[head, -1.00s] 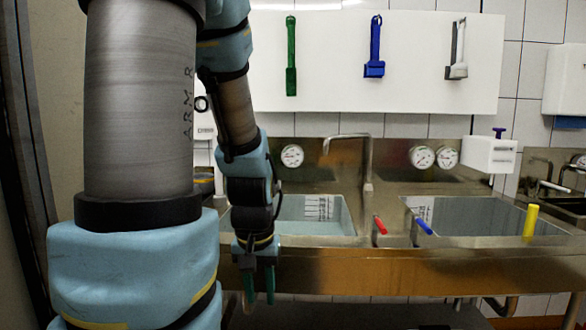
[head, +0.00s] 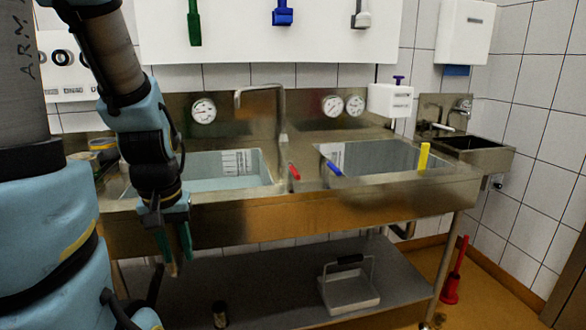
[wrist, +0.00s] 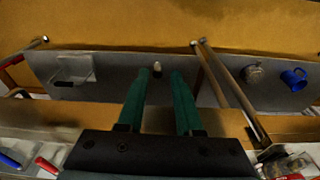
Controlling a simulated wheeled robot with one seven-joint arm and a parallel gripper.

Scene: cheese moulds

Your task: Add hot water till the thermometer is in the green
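The left basin (head: 265,186) holds pale water and has a level scale on its back wall. A round dial (head: 203,111) is above it, and two dials (head: 332,105) (head: 355,104) are above the right basin (head: 440,165); their needles and coloured zones are too small to read. A metal spout (head: 260,91) stands between the basins. A red lever (head: 294,172) and a blue lever (head: 334,169) are on the front rim. My gripper (head: 178,262) hangs in front of the counter, left of both levers, fingers downward. The wrist view shows its green fingers (wrist: 160,75) apart and empty.
A yellow upright piece (head: 424,157) stands at the right basin. The lower shelf (head: 260,283) carries a handled tray (head: 348,290); a blue mug (wrist: 294,79) shows in the wrist view. A small sink (head: 475,150) is at the right. Floor at the right is mostly clear.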

